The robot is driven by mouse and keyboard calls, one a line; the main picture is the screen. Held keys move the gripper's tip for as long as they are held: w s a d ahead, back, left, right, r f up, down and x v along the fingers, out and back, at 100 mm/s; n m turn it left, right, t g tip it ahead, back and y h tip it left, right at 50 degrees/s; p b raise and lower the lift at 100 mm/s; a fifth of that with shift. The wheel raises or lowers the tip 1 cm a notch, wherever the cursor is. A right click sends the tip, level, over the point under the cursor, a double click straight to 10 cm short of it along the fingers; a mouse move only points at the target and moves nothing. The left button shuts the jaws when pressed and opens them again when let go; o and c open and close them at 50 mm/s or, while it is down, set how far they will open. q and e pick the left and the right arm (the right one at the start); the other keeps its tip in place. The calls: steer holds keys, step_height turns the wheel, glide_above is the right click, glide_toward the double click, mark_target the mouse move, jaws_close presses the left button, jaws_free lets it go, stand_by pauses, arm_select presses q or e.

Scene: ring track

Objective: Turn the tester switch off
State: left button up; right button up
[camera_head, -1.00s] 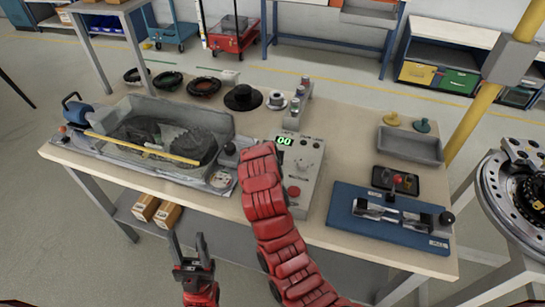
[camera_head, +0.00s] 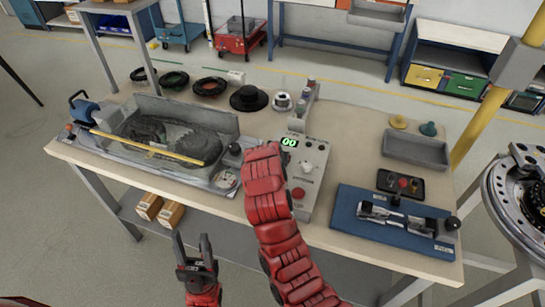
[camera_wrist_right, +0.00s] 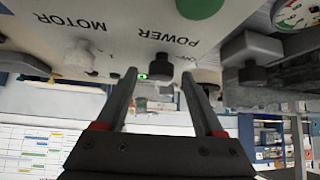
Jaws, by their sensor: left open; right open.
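The tester (camera_head: 320,160) is a grey box on the workbench with a green display (camera_head: 290,142) reading 00, a light knob and a red button. In the right wrist view its panel shows the words MOTOR and POWER. A dark switch (camera_wrist_right: 161,67) sits by the POWER label, beside a small lit green lamp (camera_wrist_right: 143,77). My right gripper (camera_wrist_right: 158,78) is open, its fingers on either side of the switch; contact cannot be told. In the head view my red right arm hides that gripper and the tester's left side. My left gripper (camera_head: 192,252) is open and empty before the bench.
A grey basin (camera_head: 222,130) with a yellow bar across it is left of the tester. A blue fixture plate (camera_head: 350,230), a black tray (camera_head: 388,180) and a grey bin (camera_head: 425,152) are to the right. Several dark rings lie behind.

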steer(key=v, duration=0.8)
steer(key=shift+a, duration=0.1)
steer(key=d+p+v, duration=0.1)
steer(key=p+v, duration=0.2)
steer(key=v, duration=0.5)
steer(key=shift+a, duration=0.4)
steer(key=shift+s, duration=0.1)
